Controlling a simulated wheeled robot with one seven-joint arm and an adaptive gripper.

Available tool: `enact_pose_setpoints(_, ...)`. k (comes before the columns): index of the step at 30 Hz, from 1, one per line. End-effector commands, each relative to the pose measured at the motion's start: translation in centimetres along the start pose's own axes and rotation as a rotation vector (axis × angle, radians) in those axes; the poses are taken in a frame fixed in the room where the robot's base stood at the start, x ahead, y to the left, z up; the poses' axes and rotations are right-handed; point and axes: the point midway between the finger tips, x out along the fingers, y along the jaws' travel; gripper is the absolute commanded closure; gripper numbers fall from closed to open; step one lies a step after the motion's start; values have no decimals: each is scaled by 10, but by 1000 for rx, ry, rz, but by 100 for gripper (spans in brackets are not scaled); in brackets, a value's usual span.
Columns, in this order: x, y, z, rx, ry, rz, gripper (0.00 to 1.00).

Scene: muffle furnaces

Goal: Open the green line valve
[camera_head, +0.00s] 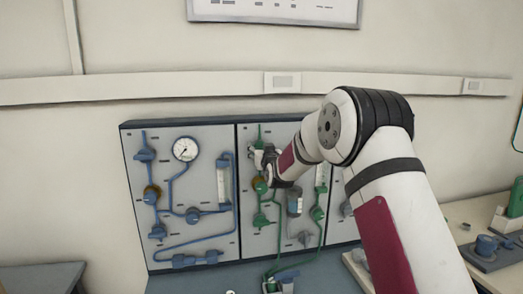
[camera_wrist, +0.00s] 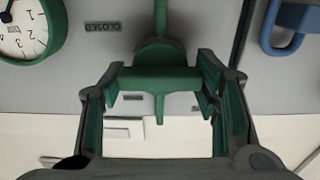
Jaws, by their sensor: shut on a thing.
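The green line valve has a broad green handle (camera_wrist: 150,78) on a green pipe (camera_wrist: 160,18) in the wrist view. My gripper (camera_wrist: 160,92) has one finger at each side of this handle and is shut on it. A green-yellow fitting (camera_head: 260,186) sits just below my gripper.
The left panel (camera_head: 215,232) carries blue pipes, blue valves and a round gauge (camera_head: 186,149). More green valves (camera_head: 260,220) sit lower on the right panel. A green-rimmed gauge (camera_wrist: 28,28) is beside the handle in the wrist view. A bench with blue equipment (camera_head: 486,246) stands at right.

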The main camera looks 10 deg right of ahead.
Motion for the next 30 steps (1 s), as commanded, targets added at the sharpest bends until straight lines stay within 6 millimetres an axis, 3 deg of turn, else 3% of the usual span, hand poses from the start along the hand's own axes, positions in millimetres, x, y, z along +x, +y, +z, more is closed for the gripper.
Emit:
enact_pose_setpoints(14, 1, 1, 1, 140, 1, 1, 72)
enact_pose_setpoints(30, 1, 3, 2, 632, 1, 1, 72)
